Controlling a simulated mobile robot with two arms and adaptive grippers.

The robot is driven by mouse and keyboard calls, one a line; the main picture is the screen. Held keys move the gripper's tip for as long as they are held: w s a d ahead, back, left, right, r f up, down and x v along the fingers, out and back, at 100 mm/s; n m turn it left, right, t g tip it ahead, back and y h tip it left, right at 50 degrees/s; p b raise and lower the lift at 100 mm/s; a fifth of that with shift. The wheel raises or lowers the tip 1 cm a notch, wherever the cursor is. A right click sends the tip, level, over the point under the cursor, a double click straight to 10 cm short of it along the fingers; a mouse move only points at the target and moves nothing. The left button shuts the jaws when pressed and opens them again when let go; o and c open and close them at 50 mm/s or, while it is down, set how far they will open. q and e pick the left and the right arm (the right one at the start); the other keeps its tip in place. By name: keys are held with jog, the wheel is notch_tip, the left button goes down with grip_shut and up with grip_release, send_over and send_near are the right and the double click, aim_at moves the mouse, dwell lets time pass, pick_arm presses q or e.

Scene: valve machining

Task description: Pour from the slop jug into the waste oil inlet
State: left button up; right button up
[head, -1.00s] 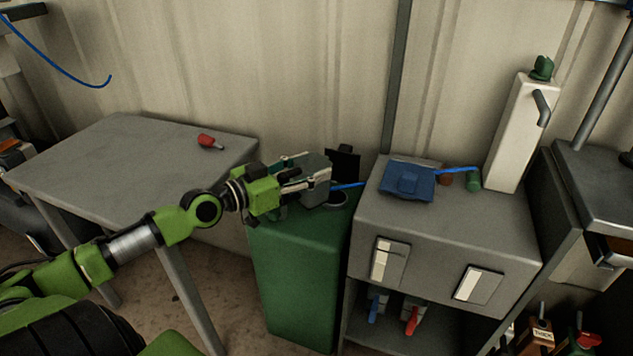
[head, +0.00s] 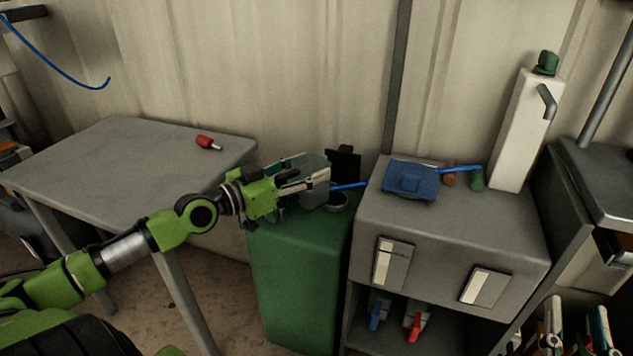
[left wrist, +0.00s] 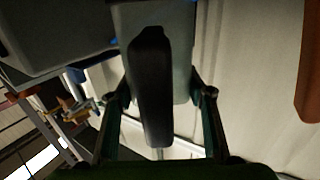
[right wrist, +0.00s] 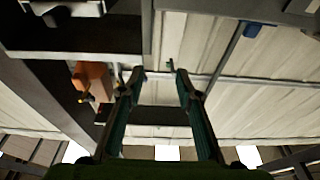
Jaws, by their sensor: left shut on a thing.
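My left gripper (head: 306,182) is shut on the black handle (left wrist: 150,85) of the grey slop jug (head: 316,168). The handle lies between the fingers in the left wrist view, with the jug's pale body (left wrist: 183,50) behind it. In the head view the jug is over the top of the green waste oil cabinet, partly hidden by the gripper. A thin blue spout (head: 350,186) points right from it, above the round dark waste oil inlet (head: 338,200). No stream shows, and the jug's tilt is hard to judge. My right gripper (right wrist: 154,68) is open and empty.
A black flap (head: 345,160) stands up behind the inlet on the green cabinet (head: 300,270). A red-handled object (head: 207,142) lies on the left table (head: 110,165).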

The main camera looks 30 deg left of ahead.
pick_arm(q)
jog(key=shift+s+b, duration=0.15)
jog(key=shift+b, duration=0.5)
pick_arm(e)
jog(key=s+r+t+y, duration=0.1)
jog(key=s+r+t, duration=0.2)
jog(key=r, duration=0.4)
jog(key=shift+s+t+y, duration=0.2)
jog(key=shift+t+y, duration=0.1)
jog(key=shift+t, duration=0.2)
jog(key=shift+r, duration=0.1)
